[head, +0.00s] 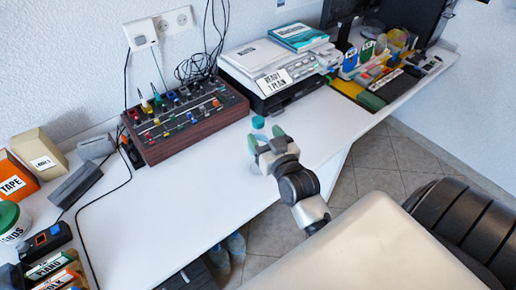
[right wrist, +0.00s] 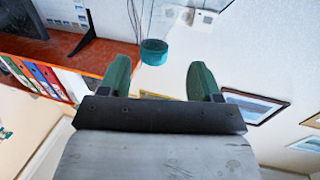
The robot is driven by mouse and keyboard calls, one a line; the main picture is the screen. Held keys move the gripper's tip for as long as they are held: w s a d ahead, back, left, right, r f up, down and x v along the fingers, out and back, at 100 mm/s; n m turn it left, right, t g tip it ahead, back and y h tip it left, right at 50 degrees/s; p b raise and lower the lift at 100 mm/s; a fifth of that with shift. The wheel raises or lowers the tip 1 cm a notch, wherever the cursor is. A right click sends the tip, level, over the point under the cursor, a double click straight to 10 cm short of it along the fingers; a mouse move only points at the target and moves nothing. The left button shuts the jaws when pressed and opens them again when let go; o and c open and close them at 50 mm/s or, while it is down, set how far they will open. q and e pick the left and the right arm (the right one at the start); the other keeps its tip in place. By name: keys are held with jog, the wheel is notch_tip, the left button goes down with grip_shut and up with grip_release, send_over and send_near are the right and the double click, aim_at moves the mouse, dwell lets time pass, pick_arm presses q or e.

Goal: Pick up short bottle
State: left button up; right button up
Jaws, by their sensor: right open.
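The short bottle (head: 258,122) shows in the head view mainly as a teal cap, just beyond my right gripper on the white desk; its body is clear and partly hidden behind the gripper. In the right wrist view the teal cap (right wrist: 154,52) shows in the gap between the fingers, a little beyond their tips. My right gripper (head: 270,136) is open, with its green fingers (right wrist: 160,78) apart and nothing clearly held. Whether a finger touches the bottle cannot be told. My left gripper is not in view.
A wood-sided mixer (head: 185,120) with knobs and cables stands behind, left of the bottle. A printer (head: 275,75) with books on top stands behind, to the right. Boxes and small devices fill the desk's left end. The white desk (head: 200,185) is clear in front of the mixer.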

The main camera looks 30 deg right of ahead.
aim_at(261, 129)
jog(key=w, duration=0.2)
jog(key=w+d, duration=0.1)
jog(key=w, duration=0.2)
jog(key=shift+w+d+f+p, duration=0.25)
jog(key=shift+w+d+p, duration=0.05)
jog(key=shift+w+p, duration=0.1)
jog(key=shift+s, duration=0.1)
grip_shut()
